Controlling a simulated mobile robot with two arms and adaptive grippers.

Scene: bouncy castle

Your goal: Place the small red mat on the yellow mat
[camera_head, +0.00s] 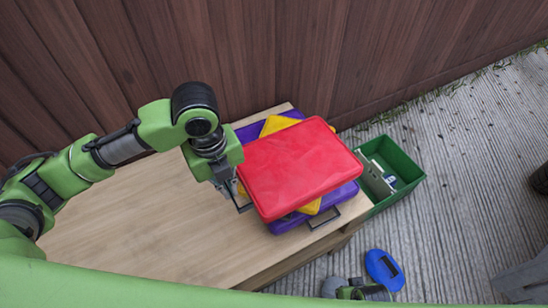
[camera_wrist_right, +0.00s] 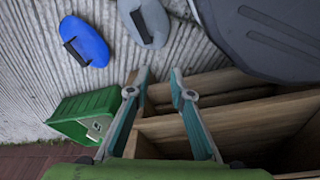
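The red mat (camera_head: 300,168) lies at the top of a stack on the wooden table. Corners of the yellow mat (camera_head: 277,124) stick out from under it at the back and front. A larger purple mat or tray (camera_head: 288,223) with dark handles is lowest. My left gripper (camera_head: 234,194) points down at the red mat's left edge. Its fingertips are partly hidden, so I cannot tell whether they hold the edge. My right gripper (camera_wrist_right: 160,74) is open and empty in the right wrist view, beside open wooden compartments.
A green bin (camera_head: 395,163) with pale items stands right of the table; it also shows in the right wrist view (camera_wrist_right: 75,112). A blue oval thing (camera_head: 384,270) lies on the grey ground. A wooden fence (camera_head: 200,50) runs behind. The table's left part (camera_head: 130,225) is clear.

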